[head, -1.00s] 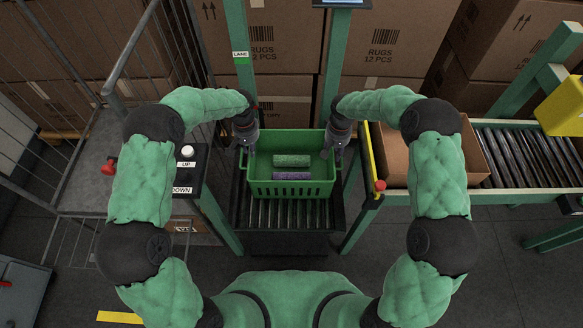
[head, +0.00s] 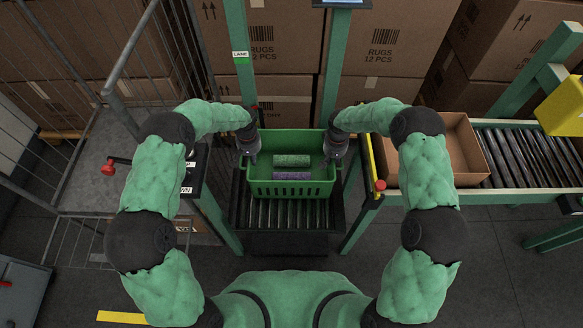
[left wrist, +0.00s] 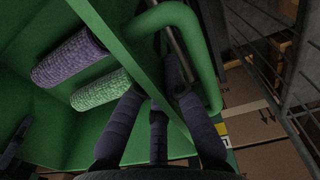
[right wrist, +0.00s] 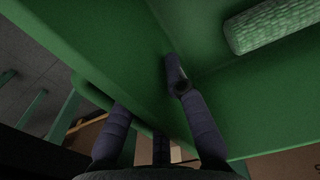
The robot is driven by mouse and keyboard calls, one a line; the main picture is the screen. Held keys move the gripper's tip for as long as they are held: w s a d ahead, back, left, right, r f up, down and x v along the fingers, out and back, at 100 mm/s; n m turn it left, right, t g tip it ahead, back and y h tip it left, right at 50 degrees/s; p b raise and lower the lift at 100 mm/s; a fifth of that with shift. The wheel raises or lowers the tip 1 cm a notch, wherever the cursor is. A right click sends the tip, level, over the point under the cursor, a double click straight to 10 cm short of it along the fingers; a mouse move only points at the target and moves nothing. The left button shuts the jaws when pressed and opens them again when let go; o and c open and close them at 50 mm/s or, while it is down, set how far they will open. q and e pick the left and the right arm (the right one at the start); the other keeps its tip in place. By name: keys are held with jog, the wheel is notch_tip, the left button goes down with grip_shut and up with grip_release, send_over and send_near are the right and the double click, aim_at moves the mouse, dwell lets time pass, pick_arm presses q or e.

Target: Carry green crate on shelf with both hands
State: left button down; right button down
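The green crate (head: 290,189) sits on a roller shelf (head: 290,214), with a green roll (head: 292,160) and a purple roll (head: 290,175) in it. My left gripper (head: 252,160) is at its left side wall, my right gripper (head: 334,158) at its right side wall. In the left wrist view the left gripper's fingers (left wrist: 152,78) stand apart, on either side of the wall, beside a tubular side handle (left wrist: 210,75). In the right wrist view the right gripper's fingers (right wrist: 147,85) also stand apart across the wall, near the other handle (right wrist: 88,92). Contact with the wall is unclear.
Green posts (head: 334,75) stand behind the crate. A wire cage (head: 75,110) and a button panel (head: 192,178) are at the left. An open brown box (head: 463,150) sits on a roller conveyor (head: 505,160) at the right, beside a yellow bar (head: 373,160).

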jog(key=shift+w+r, duration=0.1)
jog(key=shift+r, duration=0.15)
dwell(0.3)
jog(key=shift+r+p, duration=2.35)
jog(key=shift+p, duration=0.2)
